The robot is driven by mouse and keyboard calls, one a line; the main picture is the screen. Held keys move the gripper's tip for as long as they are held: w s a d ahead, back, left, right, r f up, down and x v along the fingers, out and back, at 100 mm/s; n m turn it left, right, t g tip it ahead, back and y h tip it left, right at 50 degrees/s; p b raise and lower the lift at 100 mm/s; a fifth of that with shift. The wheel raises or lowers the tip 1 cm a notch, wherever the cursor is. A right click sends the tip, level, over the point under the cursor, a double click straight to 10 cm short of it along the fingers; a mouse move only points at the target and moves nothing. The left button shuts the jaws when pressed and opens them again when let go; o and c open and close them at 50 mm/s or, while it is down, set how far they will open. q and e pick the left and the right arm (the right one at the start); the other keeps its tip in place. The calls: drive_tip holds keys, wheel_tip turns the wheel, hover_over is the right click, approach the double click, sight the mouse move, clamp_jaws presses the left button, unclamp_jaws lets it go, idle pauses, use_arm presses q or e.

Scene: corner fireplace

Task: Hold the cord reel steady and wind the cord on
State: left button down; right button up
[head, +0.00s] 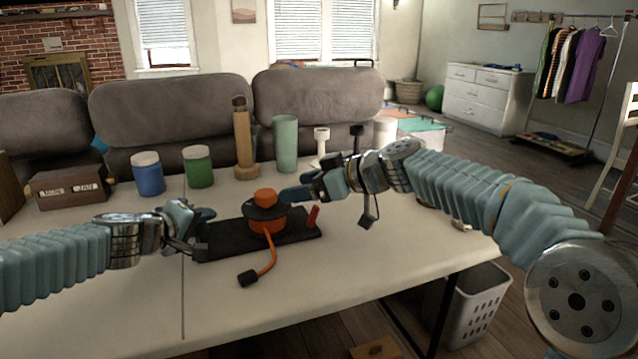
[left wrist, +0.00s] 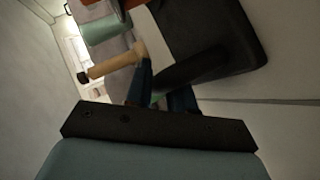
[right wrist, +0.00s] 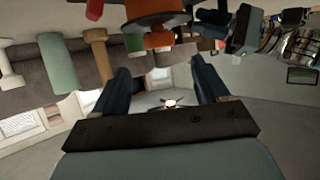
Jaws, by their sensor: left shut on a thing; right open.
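The cord reel (head: 266,222) is orange with a black flange and an orange knob (head: 265,196) on top. It stands on a black base plate (head: 222,236) on the table. An orange cord (head: 270,258) hangs off its front, ending in a black plug (head: 248,278) on the table. My left gripper (head: 200,229) is shut on the base plate's left end; the left wrist view shows a dark bar (left wrist: 188,70) of the base between its fingers. My right gripper (head: 291,192) is open and empty just right of the knob; the reel (right wrist: 150,12) shows above its fingers in the right wrist view.
A red upright piece (head: 313,216) stands at the plate's right end. Behind are a blue jar (head: 148,174), a green jar (head: 198,166), a wooden bottle-shaped piece (head: 243,145) and a teal cylinder (head: 285,143). A wooden box (head: 70,188) sits far left.

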drive_tip(key=v, duration=0.3)
drive_tip(key=shift+s+d+r, duration=0.15)
drive_tip(key=shift+s+d, duration=0.05)
drive_tip(key=shift+d, duration=0.05)
